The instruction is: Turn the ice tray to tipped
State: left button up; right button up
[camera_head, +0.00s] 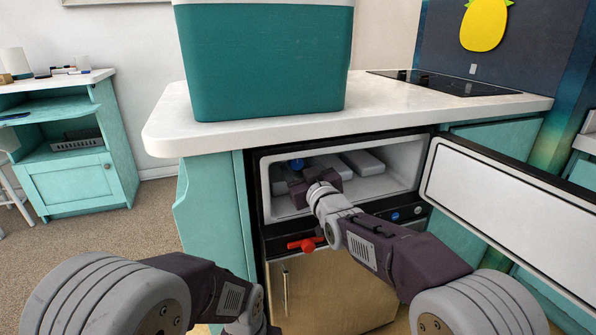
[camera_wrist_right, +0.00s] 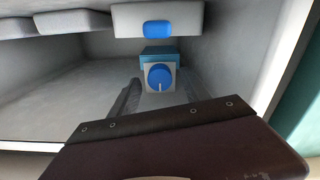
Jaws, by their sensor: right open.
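The freezer compartment (camera_head: 415,150) is open. Inside, toward its left wall in the head view, a blue knob (camera_head: 297,164) shows just beyond my right gripper (camera_head: 312,183). In the right wrist view the blue knob (camera_wrist_right: 159,76) is on the pale front of a teal unit (camera_wrist_right: 160,52), which appears to be the ice tray. A white line shows on the knob's lower half. My right gripper (camera_wrist_right: 160,94) is open, its fingers on either side of the view just below the knob. Whether they touch it is unclear. My left arm is low at left, its gripper out of view.
White boxes (camera_head: 362,162) lie to the right inside the freezer. The open freezer door (camera_head: 510,208) stands at right. A countertop (camera_head: 385,103) with a teal cooler-like box (camera_head: 265,65) is above. A red handle (camera_head: 305,243) is below the compartment.

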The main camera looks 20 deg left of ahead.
jog(key=shift+w+a, duration=0.35)
jog(key=shift+w, duration=0.25)
grip_shut()
